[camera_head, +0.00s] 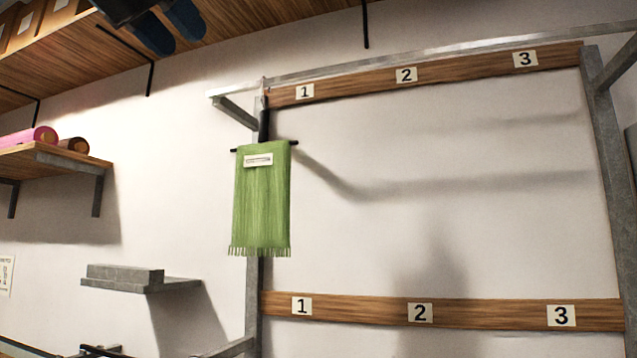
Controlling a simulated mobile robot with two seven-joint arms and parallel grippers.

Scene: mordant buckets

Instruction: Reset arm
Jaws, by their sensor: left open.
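My left gripper (181,42) shows at the top left edge, dark with two rounded blue fingers. The fingers are apart, and I see nothing between them. It is high up, in front of the wooden underside of a shelf. A green fringed cloth (262,205) with a small white label hangs from a dark bar at the left end of the rack, near the upper number 1. The gripper is above and left of the cloth, apart from it in the picture. My right gripper is out of view.
The metal-framed rack has an upper wooden rail (450,73) and a lower one (370,311), each numbered 1 to 3. Positions 2 and 3 are bare. A left shelf (50,157) holds pink and brown rolls. A small grey ledge (140,286) bears grey blocks.

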